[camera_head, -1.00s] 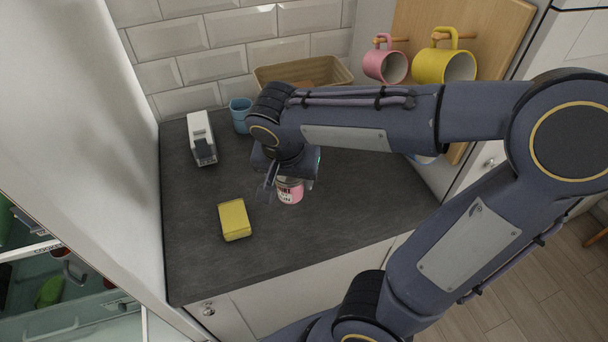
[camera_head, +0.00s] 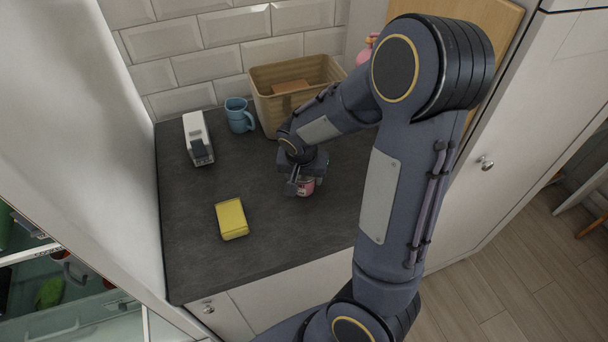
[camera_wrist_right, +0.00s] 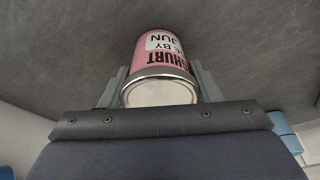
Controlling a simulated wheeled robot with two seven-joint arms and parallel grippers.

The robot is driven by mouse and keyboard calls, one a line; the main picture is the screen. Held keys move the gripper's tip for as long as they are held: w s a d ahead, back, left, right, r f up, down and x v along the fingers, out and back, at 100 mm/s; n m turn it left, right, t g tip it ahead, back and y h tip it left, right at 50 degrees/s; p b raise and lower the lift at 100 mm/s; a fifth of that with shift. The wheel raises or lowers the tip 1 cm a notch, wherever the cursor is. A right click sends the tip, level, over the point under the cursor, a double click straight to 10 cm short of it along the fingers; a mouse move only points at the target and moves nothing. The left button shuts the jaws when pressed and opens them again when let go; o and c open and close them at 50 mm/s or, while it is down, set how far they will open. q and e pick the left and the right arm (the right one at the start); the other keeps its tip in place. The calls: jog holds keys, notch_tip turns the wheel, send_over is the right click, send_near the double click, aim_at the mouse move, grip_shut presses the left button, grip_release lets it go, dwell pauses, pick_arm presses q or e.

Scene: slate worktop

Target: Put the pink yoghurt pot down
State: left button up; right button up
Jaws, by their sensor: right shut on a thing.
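The pink yoghurt pot (camera_head: 306,187) is small, with a white printed label, and is low over the slate worktop (camera_head: 280,234). The frames do not clearly show whether its base touches the worktop. In the right wrist view the pot (camera_wrist_right: 160,52) has its pale, silver-rimmed end facing the camera, and its print appears upside down. My right gripper (camera_head: 299,187) is shut on the pot, with one finger on each side; its fingers also show in the wrist view (camera_wrist_right: 160,88). My left gripper is not in view.
A yellow block-shaped thing (camera_head: 231,219) lies left of the pot. A white and grey appliance (camera_head: 198,139), a blue mug (camera_head: 239,116) and a wooden bin (camera_head: 262,103) stand behind. The worktop in front of the pot is bare.

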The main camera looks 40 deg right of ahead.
jog(key=shift+f+b, duration=0.2)
jog(key=shift+b, duration=0.1)
jog(key=o, duration=1.1)
jog(key=shift+c, duration=0.2)
jog(key=shift+r, duration=0.1)
jog(key=shift+r+p, duration=0.35)
jog(key=v, duration=1.1)
jog(key=shift+s+a+r, duration=0.15)
jog(key=s+a+r+n+t+y, duration=0.1)
jog(key=s+a+n+t+y, duration=0.2)
jog(key=s+a+n+y, duration=0.3)
jog(key=s+a+n, duration=0.2)
jog(key=s+a, duration=0.3)
jog(key=s, duration=0.3)
jog(key=shift+s+r+t, duration=0.3)
jog(key=shift+r, duration=0.05)
